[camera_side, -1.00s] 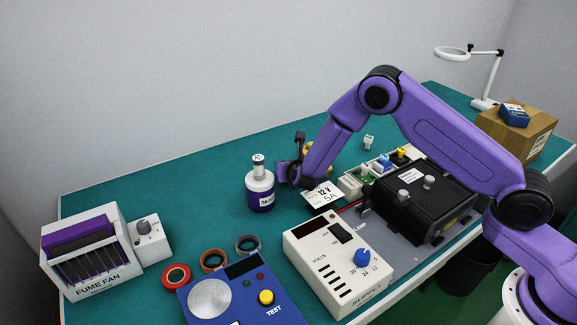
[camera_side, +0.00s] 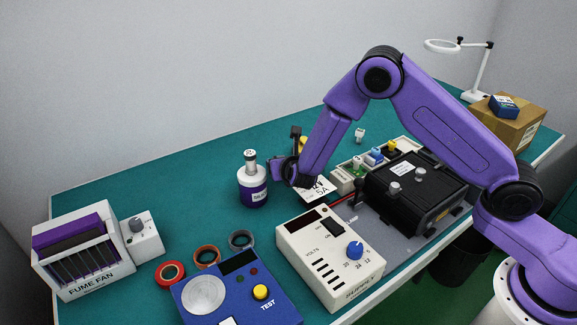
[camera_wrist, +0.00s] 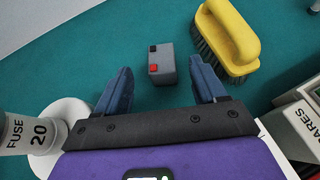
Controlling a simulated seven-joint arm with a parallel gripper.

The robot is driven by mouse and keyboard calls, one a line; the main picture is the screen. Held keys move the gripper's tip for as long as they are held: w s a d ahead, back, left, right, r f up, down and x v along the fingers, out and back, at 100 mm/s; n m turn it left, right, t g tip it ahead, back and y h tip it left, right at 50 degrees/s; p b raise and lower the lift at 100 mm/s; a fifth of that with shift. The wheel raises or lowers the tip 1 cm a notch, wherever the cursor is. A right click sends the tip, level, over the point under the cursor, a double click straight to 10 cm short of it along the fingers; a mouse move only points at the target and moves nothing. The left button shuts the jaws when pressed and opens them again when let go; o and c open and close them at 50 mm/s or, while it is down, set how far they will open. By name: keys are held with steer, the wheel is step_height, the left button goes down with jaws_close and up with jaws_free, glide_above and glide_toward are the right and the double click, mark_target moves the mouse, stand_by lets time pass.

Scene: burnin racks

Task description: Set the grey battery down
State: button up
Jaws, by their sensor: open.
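The grey battery (camera_wrist: 162,68), a small grey block with a red and a black terminal on top, stands on the green table in the wrist view. My gripper (camera_wrist: 160,77) is open, with one blue finger on each side of the battery's line and a gap to it on both sides. The battery appears just beyond or between the fingertips; its exact depth is hard to tell. In the side view my gripper (camera_side: 285,172) is low over the table, right of the white and purple bottle (camera_side: 252,195). The battery is hidden there.
A yellow brush (camera_wrist: 232,35) lies close right of the battery. The spares box (camera_wrist: 300,128) is at right. The supply (camera_side: 330,255) and black case (camera_side: 415,195) stand nearer the side camera. Table behind the battery is clear.

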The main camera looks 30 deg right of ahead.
steer(key=v, duration=0.7)
steer(key=shift+s, duration=0.3)
steer(key=shift+r, duration=0.15)
steer(key=s+d+r+m+g+h, duration=0.1)
steer(key=s+d+r+m+g, duration=0.1)
steer(key=s+d+r+m, duration=0.25)
steer(key=s+d+r+m+g, duration=0.2)
steer(key=s+d+m, duration=0.1)
steer(key=s+m, duration=0.3)
steer(key=s+d+r+m+g+y, duration=0.1)
steer(key=s+m+g+y, duration=0.1)
steer(key=s, duration=1.1)
steer(key=s+d+r+m+g+y, duration=0.2)
steer(key=s+m+g, duration=0.3)
steer(key=s, duration=0.9)
steer(key=shift+s+r+m+y, duration=0.2)
steer(key=shift+r+m+y, duration=0.05)
steer(key=shift+m+y, duration=0.65)
steer(key=shift+d, duration=0.1)
